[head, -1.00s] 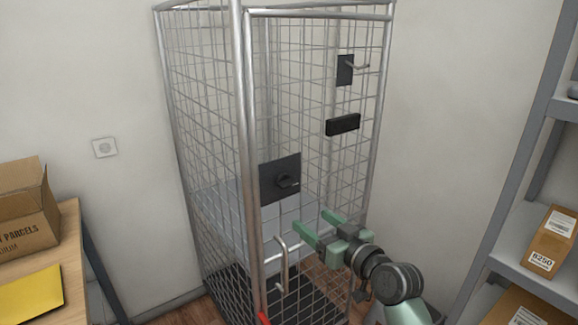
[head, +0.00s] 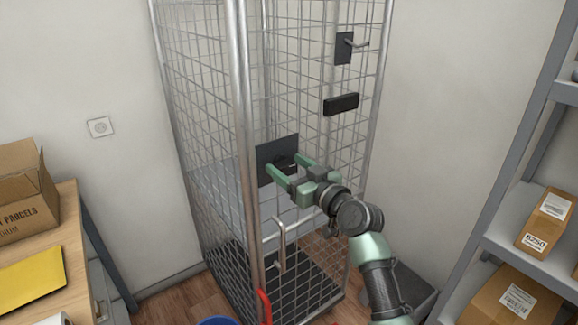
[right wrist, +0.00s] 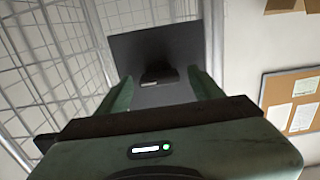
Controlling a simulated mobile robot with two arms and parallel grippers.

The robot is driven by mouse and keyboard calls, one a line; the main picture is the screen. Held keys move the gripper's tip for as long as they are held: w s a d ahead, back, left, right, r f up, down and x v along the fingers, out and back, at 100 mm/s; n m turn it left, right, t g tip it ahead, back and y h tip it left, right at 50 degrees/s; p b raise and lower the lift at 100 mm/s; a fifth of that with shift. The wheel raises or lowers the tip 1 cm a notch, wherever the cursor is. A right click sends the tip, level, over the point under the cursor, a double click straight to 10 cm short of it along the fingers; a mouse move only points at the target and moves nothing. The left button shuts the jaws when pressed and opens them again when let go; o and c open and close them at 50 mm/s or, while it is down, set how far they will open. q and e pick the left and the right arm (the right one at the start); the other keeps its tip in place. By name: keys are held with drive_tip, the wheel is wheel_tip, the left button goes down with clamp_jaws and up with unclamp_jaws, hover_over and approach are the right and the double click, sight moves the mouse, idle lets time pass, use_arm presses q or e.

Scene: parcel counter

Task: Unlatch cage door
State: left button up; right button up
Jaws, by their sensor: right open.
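The wire cage (head: 242,120) stands in the middle of the head view, and its door looks shut. On the door is a dark square latch plate (head: 264,152) with a small black latch knob (head: 287,162). My right gripper (head: 283,165) is open in front of the plate, one finger on each side of the knob. In the right wrist view the plate (right wrist: 150,48) fills the middle and the knob (right wrist: 158,75) shows between the two fingers; I cannot tell whether they touch it. A vertical door handle (head: 281,248) is below. My left gripper is not in view.
A dark plate with a lever (head: 346,47) and a black block (head: 341,104) sit higher on the cage. A table (head: 70,222) with a carton is at left. A grey shelf (head: 530,262) with parcels is at right. A red curved part (head: 264,305) is low at the cage front.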

drive_tip(key=c, duration=1.4)
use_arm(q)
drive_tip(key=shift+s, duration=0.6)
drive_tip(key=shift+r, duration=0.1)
use_arm(e)
drive_tip(key=shift+m, duration=0.3)
drive_tip(key=m+p, duration=0.2)
drive_tip(key=m, duration=0.2)
drive_tip(key=shift+r+m, duration=0.1)
drive_tip(key=shift+m, duration=0.2)
drive_tip(key=m+p, duration=0.2)
drive_tip(key=m, duration=0.2)
drive_tip(key=shift+w+d+m, duration=0.1)
drive_tip(key=shift+m, duration=0.2)
drive_tip(key=m+p, duration=0.2)
drive_tip(key=m, duration=0.2)
drive_tip(key=shift+m, duration=0.3)
use_arm(q)
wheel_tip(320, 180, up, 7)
drive_tip(key=p, duration=0.1)
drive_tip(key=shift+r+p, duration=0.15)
drive_tip(key=shift+p, duration=0.15)
use_arm(e)
drive_tip(key=shift+f+m, duration=0.25)
drive_tip(key=shift+m, duration=1.55)
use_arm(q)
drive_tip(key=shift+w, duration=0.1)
